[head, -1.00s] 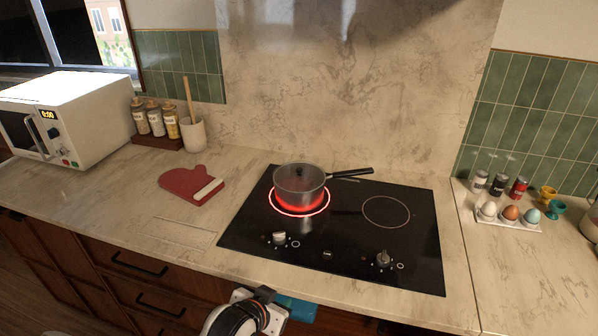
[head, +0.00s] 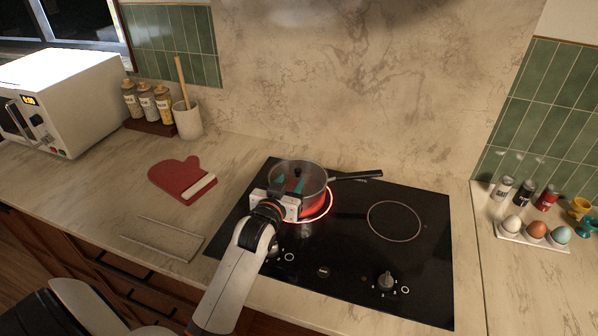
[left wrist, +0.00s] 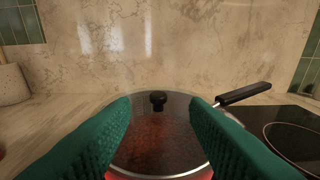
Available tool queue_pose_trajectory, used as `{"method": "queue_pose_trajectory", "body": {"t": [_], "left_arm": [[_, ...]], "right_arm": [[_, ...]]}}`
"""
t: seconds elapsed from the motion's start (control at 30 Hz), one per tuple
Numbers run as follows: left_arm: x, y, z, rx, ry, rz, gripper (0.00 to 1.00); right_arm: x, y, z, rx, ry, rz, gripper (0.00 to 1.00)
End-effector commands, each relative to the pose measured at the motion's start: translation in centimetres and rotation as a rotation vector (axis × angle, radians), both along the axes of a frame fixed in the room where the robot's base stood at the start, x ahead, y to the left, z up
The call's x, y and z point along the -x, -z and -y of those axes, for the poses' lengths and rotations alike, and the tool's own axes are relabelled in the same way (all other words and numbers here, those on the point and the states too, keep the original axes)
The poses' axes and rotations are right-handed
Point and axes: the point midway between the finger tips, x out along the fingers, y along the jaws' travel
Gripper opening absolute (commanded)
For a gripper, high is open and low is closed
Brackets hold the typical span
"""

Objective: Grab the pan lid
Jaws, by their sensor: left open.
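The pan lid (head: 312,173) is glass with a metal rim and a small black knob. It lies on the pan (head: 318,200), whose black handle points right. In the left wrist view the lid (left wrist: 160,130) sits ahead, with its knob between the fingertips in the picture. My left gripper (head: 289,184) is open, its two green fingers at the near side of the pan, pointing at the lid. The fingers (left wrist: 160,115) hold nothing. They hide part of the lid's sides, and contact cannot be told. My right gripper is not in view.
The burner under the pan glows red on the black cooktop (head: 370,265). The right burner ring (head: 395,221) is empty. A red oven mitt (head: 180,178) lies to the left. An egg tray (head: 530,238) and spice jars stand right; the microwave (head: 65,95) is at far left.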

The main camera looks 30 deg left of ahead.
Motion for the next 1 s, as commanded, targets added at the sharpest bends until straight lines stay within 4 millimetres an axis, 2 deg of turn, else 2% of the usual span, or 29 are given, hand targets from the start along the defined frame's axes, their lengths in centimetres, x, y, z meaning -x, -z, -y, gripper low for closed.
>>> {"method": "queue_pose_trajectory", "body": {"t": [0.07,0.17,0.33,0.43,0.63,0.97,1.0], "left_arm": [[-1.2,0.0,-0.3,-0.001,0.000,0.001,0.42],[-2.0,0.2,-0.5,-0.001,0.000,0.000,0.42],[-2.9,0.3,-0.8,-0.001,0.000,0.000,0.42],[-4.2,0.5,-1.2,-0.001,0.000,-0.001,0.42],[-6.5,1.1,-1.8,-0.001,0.000,0.001,0.42],[-7.1,1.4,-1.9,-0.001,0.000,-0.001,0.42],[-7.1,1.4,-1.9,-0.001,0.000,-0.001,0.37]], "right_arm": [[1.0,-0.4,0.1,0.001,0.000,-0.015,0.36],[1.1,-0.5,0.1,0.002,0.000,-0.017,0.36],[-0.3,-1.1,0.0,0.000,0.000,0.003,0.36],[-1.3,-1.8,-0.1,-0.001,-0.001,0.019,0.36],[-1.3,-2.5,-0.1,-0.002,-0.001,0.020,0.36],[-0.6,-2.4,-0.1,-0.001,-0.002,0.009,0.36],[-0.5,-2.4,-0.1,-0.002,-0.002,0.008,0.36]]}}
